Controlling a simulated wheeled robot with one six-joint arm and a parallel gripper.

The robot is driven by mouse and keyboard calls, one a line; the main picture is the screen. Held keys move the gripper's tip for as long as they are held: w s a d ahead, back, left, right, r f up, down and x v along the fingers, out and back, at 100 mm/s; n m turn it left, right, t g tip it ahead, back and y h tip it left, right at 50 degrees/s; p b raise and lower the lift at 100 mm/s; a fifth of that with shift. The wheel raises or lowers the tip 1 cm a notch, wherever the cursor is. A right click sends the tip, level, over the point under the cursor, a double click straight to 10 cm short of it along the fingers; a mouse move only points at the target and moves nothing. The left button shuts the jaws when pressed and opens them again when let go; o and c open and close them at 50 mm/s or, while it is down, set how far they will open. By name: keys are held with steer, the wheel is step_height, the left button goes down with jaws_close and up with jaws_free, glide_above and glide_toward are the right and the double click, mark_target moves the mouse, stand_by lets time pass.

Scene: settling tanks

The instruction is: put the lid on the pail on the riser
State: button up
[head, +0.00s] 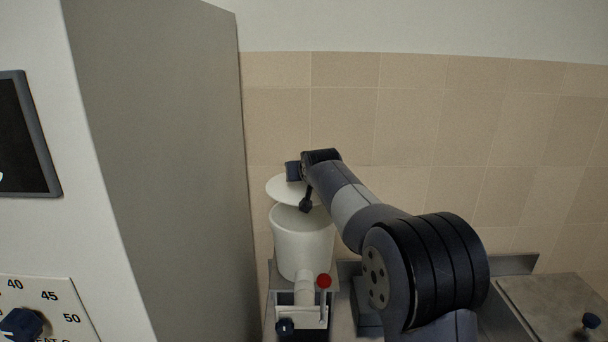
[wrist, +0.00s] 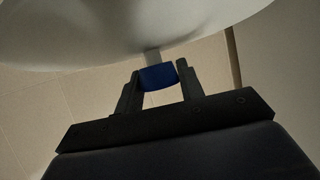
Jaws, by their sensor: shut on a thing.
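The white lid (head: 284,188) is a round disc held above the white pail (head: 302,240) in the head view, apart from its rim and set toward the back. The pail stands upright on the riser (head: 329,270), with its open mouth partly visible. My gripper (wrist: 158,78) is shut on the blue knob (wrist: 158,77) of the lid. In the wrist view the lid's pale disc (wrist: 110,30) fills the top of the picture. In the head view my arm hides part of the lid and of the pail's right rim.
A valve with a red-tipped lever (head: 324,281) sits in front of the pail. A tall grey cabinet (head: 165,170) stands close on the left. A tiled wall (head: 430,130) is behind. A flat grey cover with a blue knob (head: 590,320) lies at the right.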

steer(key=shift+f+b, duration=2.3)
steer(key=shift+f, duration=0.8)
steer(key=shift+s+d+f+b, duration=0.1)
steer(key=shift+f+b, duration=0.65)
steer(key=o, duration=1.1)
steer(key=shift+o, duration=0.4)
steer(key=o, duration=0.4)
